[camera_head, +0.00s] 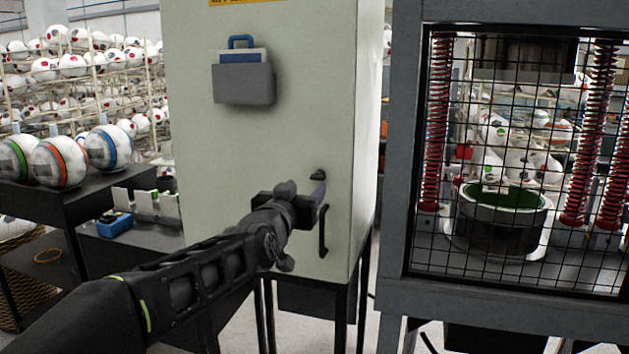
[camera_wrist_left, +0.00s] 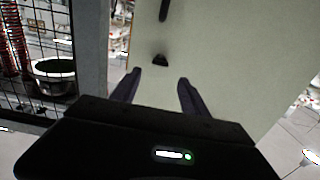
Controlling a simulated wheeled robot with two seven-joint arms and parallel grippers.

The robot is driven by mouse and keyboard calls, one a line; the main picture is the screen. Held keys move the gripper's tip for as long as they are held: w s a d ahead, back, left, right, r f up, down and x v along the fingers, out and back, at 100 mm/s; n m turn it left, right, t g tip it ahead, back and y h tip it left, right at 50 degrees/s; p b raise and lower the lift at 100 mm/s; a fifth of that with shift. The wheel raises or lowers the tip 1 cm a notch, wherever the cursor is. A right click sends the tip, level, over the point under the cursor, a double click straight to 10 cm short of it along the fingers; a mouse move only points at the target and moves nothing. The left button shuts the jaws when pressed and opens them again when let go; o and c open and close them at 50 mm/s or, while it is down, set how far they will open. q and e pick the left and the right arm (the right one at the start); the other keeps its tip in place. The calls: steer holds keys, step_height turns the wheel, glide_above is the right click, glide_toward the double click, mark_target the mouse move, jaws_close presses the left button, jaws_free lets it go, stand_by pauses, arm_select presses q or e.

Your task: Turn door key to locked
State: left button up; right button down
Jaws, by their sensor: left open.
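The door key (camera_head: 318,175) is a small dark piece on the pale cabinet door (camera_head: 250,150), above the black door handle (camera_head: 323,231). In the left wrist view the key (camera_wrist_left: 160,60) shows dark against the door, a little beyond the fingertips and roughly centred between them. The handle (camera_wrist_left: 164,10) is at that view's top edge. My left gripper (camera_head: 320,197) is open and empty, close in front of the door just below the key in the head view. Its two fingers (camera_wrist_left: 158,84) stand apart and do not touch the key. I cannot tell the key's exact angle. My right gripper is out of view.
A grey press with a mesh guard (camera_head: 520,150) stands right of the cabinet. A grey document holder (camera_head: 243,84) is on the door above my arm. A dark table with several white balls (camera_head: 60,161) stands at left.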

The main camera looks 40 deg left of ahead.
mark_target(316, 178)
arm_select(q)
steer(key=p+x, duration=0.2)
steer(key=x, duration=0.5)
steer(key=shift+w+a, duration=0.1)
steer(key=shift+w, duration=0.2)
steer(key=shift+c, duration=0.2)
jaws_close()
